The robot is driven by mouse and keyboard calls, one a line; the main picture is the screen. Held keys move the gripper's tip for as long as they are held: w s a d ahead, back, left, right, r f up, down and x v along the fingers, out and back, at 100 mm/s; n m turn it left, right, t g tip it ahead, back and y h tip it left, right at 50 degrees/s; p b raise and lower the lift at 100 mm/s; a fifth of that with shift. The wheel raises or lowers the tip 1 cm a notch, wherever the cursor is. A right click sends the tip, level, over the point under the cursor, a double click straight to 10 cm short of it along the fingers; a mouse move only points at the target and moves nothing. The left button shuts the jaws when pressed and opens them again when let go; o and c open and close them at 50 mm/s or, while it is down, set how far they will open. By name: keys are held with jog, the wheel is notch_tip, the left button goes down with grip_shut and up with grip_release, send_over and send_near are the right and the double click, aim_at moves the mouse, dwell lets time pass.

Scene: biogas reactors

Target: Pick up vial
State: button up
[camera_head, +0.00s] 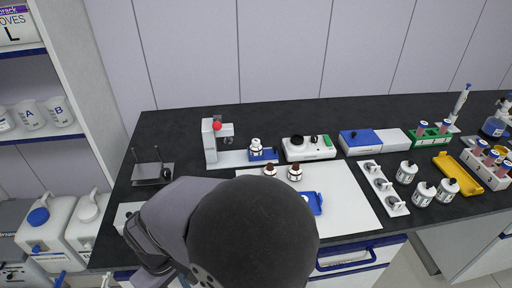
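Several small vessels could be the vial; I cannot tell which one is meant. Two small vessels with dark red-brown caps, a left one (270,171) and a right one (294,173), stand on a white mat (350,205). Capped tubes (421,128) stand in a green rack (431,139), and more stand in a white rack at the far right. My dark, rounded arm fills the bottom centre and covers the mat's front left. My gripper does not show, so whether it is open or holds anything is hidden.
A white stand with a red knob (217,126) has a white bottle (256,145) at its base. A white device (308,147), a holder strip (384,187), several white bottles (406,172) and a yellow tray (457,174) line the black bench. The mat's right part is clear.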

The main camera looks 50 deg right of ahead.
aim_at(254, 145)
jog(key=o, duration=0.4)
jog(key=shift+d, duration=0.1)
